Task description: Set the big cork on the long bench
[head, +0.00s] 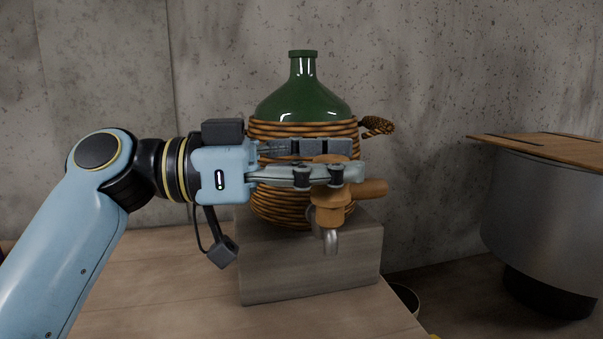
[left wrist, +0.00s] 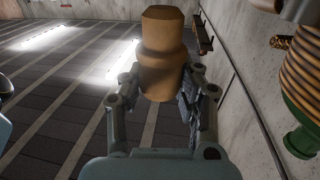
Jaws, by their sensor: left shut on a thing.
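The big cork is a tan-brown stopper with a collar and a narrower end; it shows clearly in the left wrist view (left wrist: 162,70). My left gripper (head: 332,162) is shut on it, with a finger on each side. In the head view the cork (head: 331,158) is partly hidden by the fingers and overlaps the wooden tap, so its lower edge is hard to tell. It is held clear in front of the green bottle. A long brown thing (left wrist: 203,32) by the wall in the left wrist view may be the bench; I cannot tell. My right gripper is out of view.
The green wicker-wrapped bottle (head: 303,95) stands on a grey block (head: 310,270), its neck bare. A wooden tap (head: 372,188) with a metal spout is low in front. The block is on a pale wooden surface (head: 170,290). A metal pot (head: 550,215) with a wooden lid stands right.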

